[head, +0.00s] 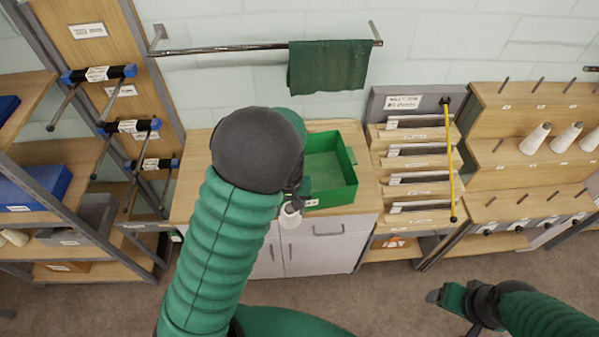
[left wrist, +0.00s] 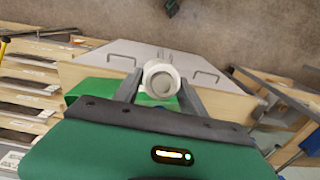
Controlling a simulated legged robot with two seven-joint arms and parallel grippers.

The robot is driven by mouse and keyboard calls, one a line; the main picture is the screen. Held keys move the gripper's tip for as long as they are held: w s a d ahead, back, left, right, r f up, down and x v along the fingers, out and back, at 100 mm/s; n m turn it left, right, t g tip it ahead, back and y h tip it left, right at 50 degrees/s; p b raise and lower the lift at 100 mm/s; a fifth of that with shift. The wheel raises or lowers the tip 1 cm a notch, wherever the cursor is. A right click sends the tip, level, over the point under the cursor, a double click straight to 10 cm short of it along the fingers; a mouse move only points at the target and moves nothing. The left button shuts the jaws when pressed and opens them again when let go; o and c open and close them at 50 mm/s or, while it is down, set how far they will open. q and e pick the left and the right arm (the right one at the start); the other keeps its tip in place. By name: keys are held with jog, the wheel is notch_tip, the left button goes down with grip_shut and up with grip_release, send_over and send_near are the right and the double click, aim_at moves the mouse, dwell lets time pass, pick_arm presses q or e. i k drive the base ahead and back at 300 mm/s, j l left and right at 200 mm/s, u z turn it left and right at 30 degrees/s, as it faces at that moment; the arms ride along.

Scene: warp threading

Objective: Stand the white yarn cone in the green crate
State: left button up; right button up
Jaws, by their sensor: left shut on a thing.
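The white yarn cone (head: 290,216) shows just below my left gripper (head: 292,203) in the head view, in front of the cabinet's front edge. In the left wrist view the cone (left wrist: 160,79) sits between the two fingers of my left gripper (left wrist: 161,92), which is shut on it. The green crate (head: 332,170) stands on the wooden cabinet top, right of my left arm; its left part is hidden by the arm. A bit of the crate (left wrist: 88,88) shows in the left wrist view. My right gripper (head: 440,296) is low at the right; its jaws are unclear.
The cabinet top (head: 190,190) is bare left of my arm. A sample rack (head: 415,165) with a yellow rod stands right of the cabinet. A peg rack with several white cones (head: 536,139) is at far right. A green cloth (head: 328,66) hangs on a rail above.

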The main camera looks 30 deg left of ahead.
aim_at(321, 178)
jog(key=i, duration=0.9)
jog(key=i+l+u, duration=0.15)
jog(key=u, duration=0.15)
jog(key=i+l+u, duration=0.25)
jog(key=k+j, duration=0.1)
